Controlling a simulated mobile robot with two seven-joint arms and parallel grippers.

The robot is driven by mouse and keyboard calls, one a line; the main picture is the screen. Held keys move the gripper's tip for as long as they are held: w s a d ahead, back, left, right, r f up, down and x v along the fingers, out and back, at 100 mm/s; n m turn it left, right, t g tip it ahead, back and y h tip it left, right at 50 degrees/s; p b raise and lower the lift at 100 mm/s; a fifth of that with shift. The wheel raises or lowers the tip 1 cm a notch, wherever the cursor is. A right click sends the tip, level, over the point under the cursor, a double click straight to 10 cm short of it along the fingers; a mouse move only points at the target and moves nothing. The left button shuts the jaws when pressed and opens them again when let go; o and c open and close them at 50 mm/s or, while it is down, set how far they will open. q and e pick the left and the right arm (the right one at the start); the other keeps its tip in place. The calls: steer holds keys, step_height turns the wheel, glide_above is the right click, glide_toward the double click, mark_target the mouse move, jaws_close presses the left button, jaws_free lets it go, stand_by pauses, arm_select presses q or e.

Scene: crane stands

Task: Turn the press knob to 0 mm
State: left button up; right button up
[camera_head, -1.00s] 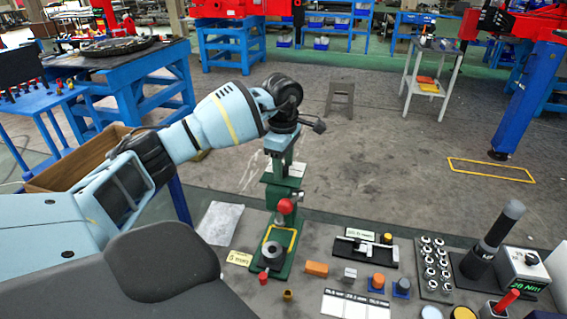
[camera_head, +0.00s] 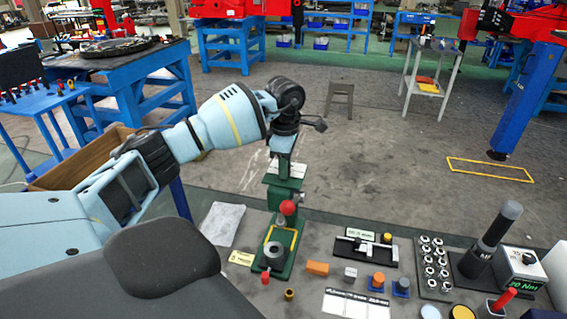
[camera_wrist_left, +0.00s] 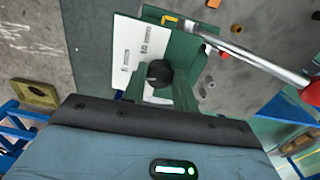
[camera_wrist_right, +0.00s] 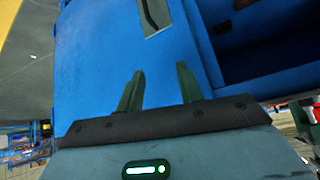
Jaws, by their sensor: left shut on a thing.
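The green press (camera_head: 283,250) stands on the bench in the head view, with a red ball on its lever (camera_head: 287,207). My left gripper (camera_head: 284,150) is at its top. In the left wrist view, the black round press knob (camera_wrist_left: 158,73) sits between the green fingers of my left gripper (camera_wrist_left: 160,88), which is shut on it. Beside the knob is a white scale plate (camera_wrist_left: 135,45) with marks that read 5 mm and 10 mm. A 0 mark and any pointer cannot be made out. My right gripper (camera_wrist_right: 158,90) is open and empty, seen only in its wrist view.
The bench holds an orange block (camera_head: 317,268), a black-and-white gauge fixture (camera_head: 365,250), a tray of several round parts (camera_head: 433,265) and a torque tester (camera_head: 520,265). A blue surface (camera_wrist_right: 100,50) lies in front of my right gripper.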

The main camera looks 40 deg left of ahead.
arm_select(q)
steer(key=n+p, duration=0.1)
steer(key=n, duration=0.1)
steer(key=n+p, duration=0.1)
steer(key=n, duration=0.2)
steer(key=shift+w+r, duration=0.1)
steer(key=shift+r, duration=0.1)
steer(key=n+p, duration=0.1)
steer(key=n, duration=0.2)
steer(key=shift+f+n, duration=0.1)
steer(key=shift+n, duration=0.3)
steer(key=shift+f+n, duration=0.1)
steer(key=shift+n, duration=0.4)
arm_select(e)
steer(key=shift+t, duration=0.6)
steer(key=w+r, duration=0.2)
steer(key=r, duration=0.1)
steer(key=w+r, duration=0.1)
steer(key=shift+w+d+r, duration=0.25)
steer(key=shift+w+d, duration=0.1)
arm_select(q)
steer(key=o, duration=1)
steer(key=shift+c, duration=0.2)
arm_select(e)
steer(key=shift+a, duration=0.1)
steer(key=shift+r, duration=0.1)
